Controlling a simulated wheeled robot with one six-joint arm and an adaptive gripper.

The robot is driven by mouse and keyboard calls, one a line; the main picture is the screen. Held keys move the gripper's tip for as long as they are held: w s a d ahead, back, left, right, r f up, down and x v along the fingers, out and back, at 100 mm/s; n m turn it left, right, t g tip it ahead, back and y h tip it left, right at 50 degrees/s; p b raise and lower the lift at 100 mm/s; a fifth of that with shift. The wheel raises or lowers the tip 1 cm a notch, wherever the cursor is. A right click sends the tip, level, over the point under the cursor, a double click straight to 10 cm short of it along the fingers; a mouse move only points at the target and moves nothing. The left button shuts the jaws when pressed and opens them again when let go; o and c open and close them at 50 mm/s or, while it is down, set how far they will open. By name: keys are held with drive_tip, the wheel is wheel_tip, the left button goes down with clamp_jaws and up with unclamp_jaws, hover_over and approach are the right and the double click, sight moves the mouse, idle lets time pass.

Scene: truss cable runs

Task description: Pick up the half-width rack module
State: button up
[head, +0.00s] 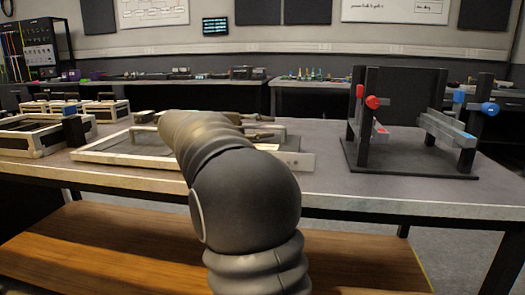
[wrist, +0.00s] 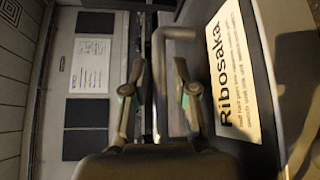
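In the wrist view my gripper (wrist: 160,92) has its two fingers apart. A grey metal bar, bent like a handle (wrist: 158,55), shows in the gap between them; contact cannot be told. Beside the right finger is a panel with a cream label (wrist: 238,80) reading "Ribosaka". The bar and panel look like part of the half-width rack module, but I cannot be sure. In the head view my gripper (head: 262,127) is partly hidden behind my arm, above a low silver frame (head: 120,157) on the table. A silver plate (head: 297,161) shows right of my arm.
A black stand (head: 405,160) with red and blue knobs is on the table's right. Open black-and-silver cases (head: 30,140) stand at the left. The tabletop (head: 330,185) is clear between my arm and the stand. Wooden boards (head: 110,250) lie below the table's front edge.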

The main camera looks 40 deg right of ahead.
clamp_jaws()
drive_tip(key=shift+r, duration=0.1)
